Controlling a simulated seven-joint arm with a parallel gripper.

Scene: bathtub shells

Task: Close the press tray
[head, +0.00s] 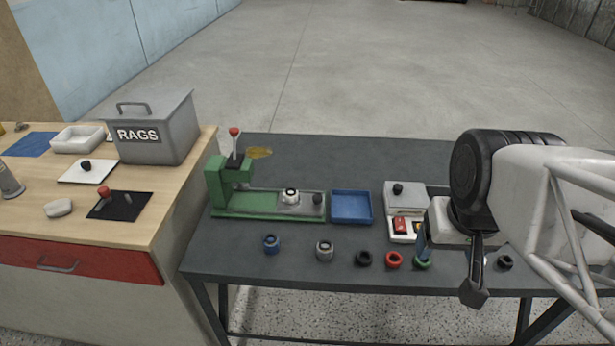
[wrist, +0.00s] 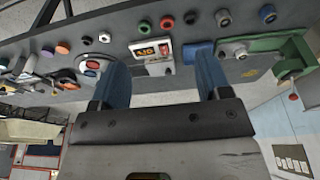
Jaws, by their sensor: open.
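The green press (head: 215,190) stands at the left of the dark grey table, with a red-topped lever upright at its back. Its grey press tray (head: 303,208) lies on the green base to the right of the press column, slid out from under it. A pale ring-shaped part (head: 290,196) sits on the tray, and a dark knob (head: 318,199) stands at its right end. My gripper (head: 448,265) is over the right part of the table, well right of the tray. Its blue fingers (wrist: 160,68) are apart with nothing between them. The press (wrist: 275,45) shows upside down in the wrist view.
A blue bin (head: 352,207) stands just right of the press. A grey and white box with a red switch (head: 401,225) is between it and my gripper. Several coloured rings line the front edge. A wooden bench with a RAGS bin (head: 160,140) adjoins at left.

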